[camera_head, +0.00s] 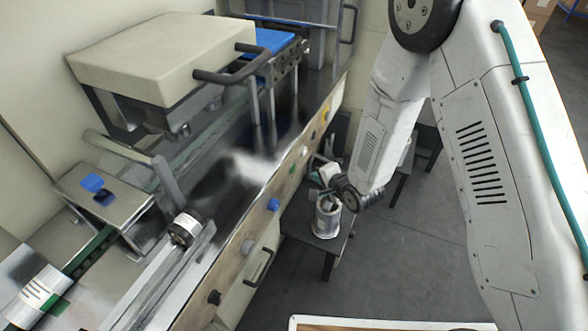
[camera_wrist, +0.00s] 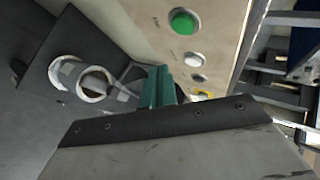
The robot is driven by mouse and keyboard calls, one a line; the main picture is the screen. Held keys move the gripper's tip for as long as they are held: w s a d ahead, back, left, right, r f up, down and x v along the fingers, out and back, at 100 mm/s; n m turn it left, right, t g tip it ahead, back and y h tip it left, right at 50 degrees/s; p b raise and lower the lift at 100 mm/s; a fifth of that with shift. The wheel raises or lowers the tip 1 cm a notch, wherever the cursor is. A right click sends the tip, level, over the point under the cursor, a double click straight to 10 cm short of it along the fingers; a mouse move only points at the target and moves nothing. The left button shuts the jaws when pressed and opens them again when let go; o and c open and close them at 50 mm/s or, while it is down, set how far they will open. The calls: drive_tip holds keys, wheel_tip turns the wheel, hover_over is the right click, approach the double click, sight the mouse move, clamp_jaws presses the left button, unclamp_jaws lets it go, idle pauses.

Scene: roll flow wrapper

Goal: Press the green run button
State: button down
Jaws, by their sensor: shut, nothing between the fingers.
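The green run button (camera_wrist: 183,22) is a round green cap in a pale ring on the beige panel, at the top of the wrist view. In the head view it is a small green spot (camera_head: 291,168) on the machine's front panel, between a blue knob and a white one. My gripper (camera_wrist: 160,72) shows as teal fingers, shut and empty, below the button in the wrist view and apart from it. In the head view my gripper (camera_head: 322,176) is just right of the panel; its fingertips are hard to make out there.
A small dark stand (camera_head: 322,243) with a metallic container (camera_head: 327,220) is below my gripper. Open grey floor (camera_head: 410,265) lies to the right.

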sight(293, 168)
drive_tip(key=shift+w+a, duration=0.25)
drive_tip(key=shift+a, duration=0.4)
drive_tip(key=shift+w+a, duration=0.2)
drive_tip(key=shift+a, duration=0.45)
drive_tip(key=shift+w+a, duration=0.25)
drive_tip(key=shift+a, duration=0.4)
drive_tip(key=shift+a, duration=0.1)
idle(0.4)
drive_tip(key=shift+w+a, duration=0.15)
drive_tip(key=shift+a, duration=0.15)
